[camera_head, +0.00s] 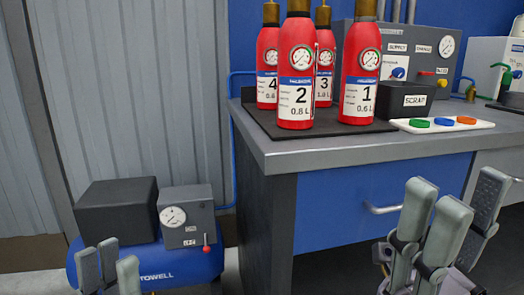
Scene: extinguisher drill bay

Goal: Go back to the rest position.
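My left gripper (108,254) is at the lower left, in front of the blue compressor (150,272). Its fingers point up and stand apart with nothing between them; its base is cut off by the frame. My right gripper (462,192) is at the lower right, in front of the blue cabinet front (335,205). Its fingers also point up, spread and empty. Red extinguishers stand upright on a dark mat (335,126) on the bench: number 2 (297,75), number 1 (360,75), number 3 (325,60) and number 4 (267,60). Both grippers are apart from them.
The grey bench top (300,152) has a corner edge at left. A black scrap box (405,100), a white tray with coloured discs (443,125) and a gauge panel (420,50) are at right. A drawer handle (382,209) sticks out near my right gripper.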

